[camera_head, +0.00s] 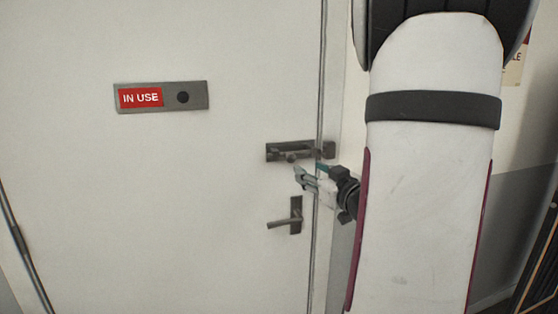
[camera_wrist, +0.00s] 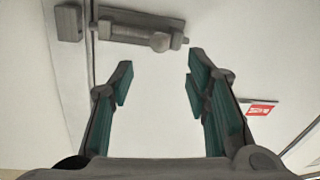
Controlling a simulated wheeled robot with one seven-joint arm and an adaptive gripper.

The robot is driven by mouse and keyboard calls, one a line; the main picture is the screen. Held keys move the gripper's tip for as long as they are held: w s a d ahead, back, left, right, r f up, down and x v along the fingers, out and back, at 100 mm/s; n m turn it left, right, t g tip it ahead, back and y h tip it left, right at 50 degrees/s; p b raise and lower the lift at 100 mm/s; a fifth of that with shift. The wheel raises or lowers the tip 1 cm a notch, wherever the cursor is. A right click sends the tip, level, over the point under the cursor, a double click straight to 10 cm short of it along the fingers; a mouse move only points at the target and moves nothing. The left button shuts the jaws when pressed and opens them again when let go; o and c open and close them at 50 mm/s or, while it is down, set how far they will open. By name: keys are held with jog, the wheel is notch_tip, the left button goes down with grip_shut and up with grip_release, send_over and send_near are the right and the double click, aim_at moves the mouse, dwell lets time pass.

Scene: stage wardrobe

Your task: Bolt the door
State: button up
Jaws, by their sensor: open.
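The white door (camera_head: 220,200) looks closed against its frame. A dark slide bolt (camera_head: 272,153) is mounted near its right edge, above the lever handle. Its keeper (camera_head: 329,150) is on the frame to the right. In the wrist view, which is turned over, the bolt (camera_wrist: 125,20) is at the top with the keeper (camera_wrist: 69,23) to its left. The bolt's round knob (camera_wrist: 159,41) sits toward the end away from the keeper. No rod is seen crossing the gap to the keeper. My gripper (camera_wrist: 159,72) is open and empty, its fingertips just short of the knob and apart from it.
A lever handle (camera_head: 295,216) is below the bolt, close under my gripper. A red "IN USE" sign plate (camera_head: 160,97) is on the door to the left, away from my gripper. My arm hides part of the wall on the right.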

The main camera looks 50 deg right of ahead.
aim_at(293, 159)
jog(key=x, duration=1.1)
jog(key=shift+w+d, duration=0.1)
jog(key=shift+w, duration=0.05)
grip_shut()
